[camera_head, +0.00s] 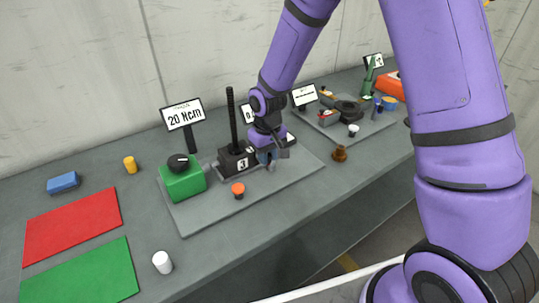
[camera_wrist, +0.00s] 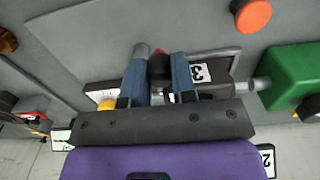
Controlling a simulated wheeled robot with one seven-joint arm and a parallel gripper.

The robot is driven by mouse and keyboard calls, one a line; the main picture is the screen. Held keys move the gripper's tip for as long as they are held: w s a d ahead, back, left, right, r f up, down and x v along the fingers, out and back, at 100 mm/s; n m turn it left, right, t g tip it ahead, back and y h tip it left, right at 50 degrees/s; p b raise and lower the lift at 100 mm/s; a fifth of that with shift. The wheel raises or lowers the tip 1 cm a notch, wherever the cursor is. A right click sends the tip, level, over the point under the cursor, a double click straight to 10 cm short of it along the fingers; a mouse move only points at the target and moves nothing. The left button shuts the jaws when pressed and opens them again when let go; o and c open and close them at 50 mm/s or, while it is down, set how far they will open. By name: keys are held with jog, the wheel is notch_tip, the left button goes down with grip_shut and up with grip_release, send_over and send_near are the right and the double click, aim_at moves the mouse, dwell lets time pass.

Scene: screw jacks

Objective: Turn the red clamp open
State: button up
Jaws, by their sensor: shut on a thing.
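My gripper (camera_head: 268,156) reaches down to the black screw jack (camera_head: 236,160) marked 3, at its right side. In the wrist view my two blue fingers (camera_wrist: 158,58) stand on either side of a small dark part with a red edge, the red clamp (camera_wrist: 160,52). The fingers are shut on it and hide most of it. The jack's numbered block also shows in the wrist view (camera_wrist: 215,75), beside the fingers. A tall black threaded rod (camera_head: 232,120) stands upright on the jack. In the head view my gripper covers the clamp.
The grey plate (camera_head: 205,222) also bears a green box (camera_head: 182,184) with a black knob and an orange-red button (camera_head: 238,188). A sign reading 20 Ncm (camera_head: 182,114) stands behind. A brass part (camera_head: 339,153) lies right of the plate. Red and green mats lie left.

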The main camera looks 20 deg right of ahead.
dwell(0.4)
jog(key=o, duration=0.9)
notch_tip(320, 180, up, 11)
jog(key=shift+f, duration=0.1)
